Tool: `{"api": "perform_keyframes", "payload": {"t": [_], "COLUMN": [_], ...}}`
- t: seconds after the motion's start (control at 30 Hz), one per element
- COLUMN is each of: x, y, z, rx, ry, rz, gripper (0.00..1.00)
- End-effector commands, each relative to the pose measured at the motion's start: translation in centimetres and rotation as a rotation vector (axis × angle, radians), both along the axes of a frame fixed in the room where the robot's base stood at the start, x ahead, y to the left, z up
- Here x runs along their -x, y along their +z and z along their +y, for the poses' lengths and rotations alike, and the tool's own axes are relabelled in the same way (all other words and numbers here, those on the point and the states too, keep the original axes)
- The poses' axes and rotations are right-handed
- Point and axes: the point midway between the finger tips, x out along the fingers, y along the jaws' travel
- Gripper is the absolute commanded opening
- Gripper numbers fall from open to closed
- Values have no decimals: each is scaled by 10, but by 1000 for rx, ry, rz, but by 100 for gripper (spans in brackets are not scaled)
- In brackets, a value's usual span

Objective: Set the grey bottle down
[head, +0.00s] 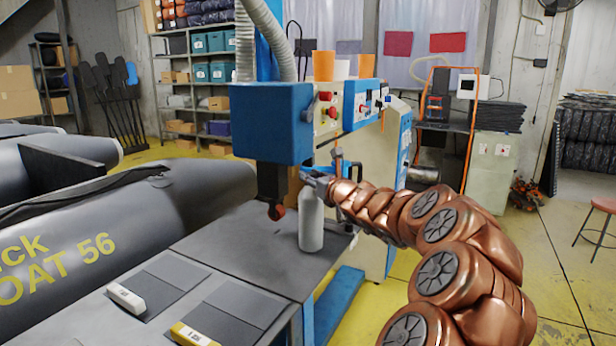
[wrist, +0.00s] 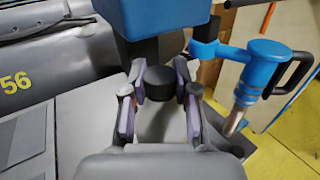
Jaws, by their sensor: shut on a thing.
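The grey bottle (head: 311,222) is upright at the right part of the grey machine table (head: 240,238) in the head view. Its base is at or just above the tabletop; I cannot tell if it touches. My gripper (head: 316,182) is shut on its upper part and hides its top. In the wrist view, the bottle's black cap (wrist: 158,84) shows between the two fingers of my gripper (wrist: 159,72).
A blue clamp-like tool (wrist: 255,75) stands to the right in the wrist view. A white block (head: 126,297) and a yellow-and-white block (head: 193,335) lie on the near table. Grey boats (head: 190,190) are left.

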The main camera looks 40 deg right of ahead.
Motion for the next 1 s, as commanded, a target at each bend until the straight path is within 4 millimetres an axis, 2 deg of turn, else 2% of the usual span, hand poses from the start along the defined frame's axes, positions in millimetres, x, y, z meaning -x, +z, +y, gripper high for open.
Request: {"api": "perform_keyframes", "payload": {"t": [0.17,0.73,0.77,0.9,1.0], "x": [-19,-18,-18,-18,-18], "y": [1,-9,-8,-7,-7], "z": [-5,-4,-4,-4,-4], "rx": [1,2,1,1,1], "ry": [-1,1,1,0,0], "rz": [0,-3,-2,-2,-2], "gripper": [0,0,32,47,54]}}
